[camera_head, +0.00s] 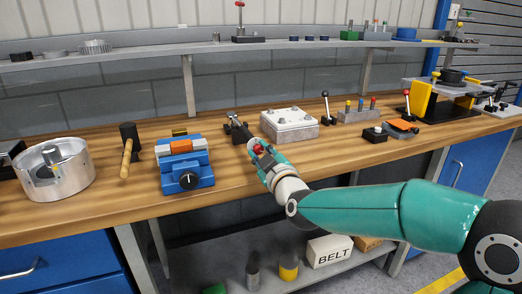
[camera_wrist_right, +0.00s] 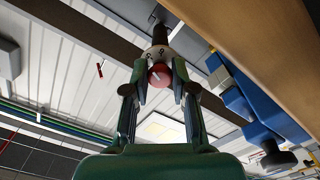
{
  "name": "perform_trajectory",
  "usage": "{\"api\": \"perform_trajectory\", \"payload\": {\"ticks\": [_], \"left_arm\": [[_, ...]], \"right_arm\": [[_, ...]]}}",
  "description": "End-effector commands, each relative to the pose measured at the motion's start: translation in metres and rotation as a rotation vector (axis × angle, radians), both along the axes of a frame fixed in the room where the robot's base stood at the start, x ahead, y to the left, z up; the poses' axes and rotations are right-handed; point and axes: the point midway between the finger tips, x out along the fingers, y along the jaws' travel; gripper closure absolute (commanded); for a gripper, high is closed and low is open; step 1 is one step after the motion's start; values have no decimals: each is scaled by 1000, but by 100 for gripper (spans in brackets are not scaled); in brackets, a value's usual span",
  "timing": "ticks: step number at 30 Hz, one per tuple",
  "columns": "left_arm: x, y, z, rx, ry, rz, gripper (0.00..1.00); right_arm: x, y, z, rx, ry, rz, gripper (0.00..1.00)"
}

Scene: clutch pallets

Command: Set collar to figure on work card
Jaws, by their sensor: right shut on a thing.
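My right gripper (camera_head: 259,150) reaches in over the front of the workbench. In the right wrist view, its two fingers (camera_wrist_right: 160,82) are shut on a red knob (camera_wrist_right: 160,75) with a pale line on its face. Just behind the knob is a light grey collar (camera_wrist_right: 157,54) with dark marks; I cannot read them for certain. A dark shaft continues behind the collar. In the head view, a dark bracket (camera_head: 235,127) stands just beyond the gripper, and the collar is largely hidden by the fingers. I cannot make out a work card. My left gripper is not in view.
A blue vise (camera_head: 185,171) stands left of my right gripper, with a mallet (camera_head: 127,152) and metal drum (camera_head: 57,172) farther left. A pale bolted block (camera_head: 289,124) stands close behind and right. Several lever fixtures and coloured pegs fill the right. Wood near the front edge is mostly clear.

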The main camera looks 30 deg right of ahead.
Motion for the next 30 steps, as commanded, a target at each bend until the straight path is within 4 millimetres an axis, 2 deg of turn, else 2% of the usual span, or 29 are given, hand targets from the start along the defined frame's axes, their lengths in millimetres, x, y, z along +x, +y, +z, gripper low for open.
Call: {"api": "perform_trajectory", "payload": {"ticks": [30], "left_arm": [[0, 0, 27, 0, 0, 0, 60]], "right_arm": [[0, 1, 1, -898, 218, 4, 100]]}}
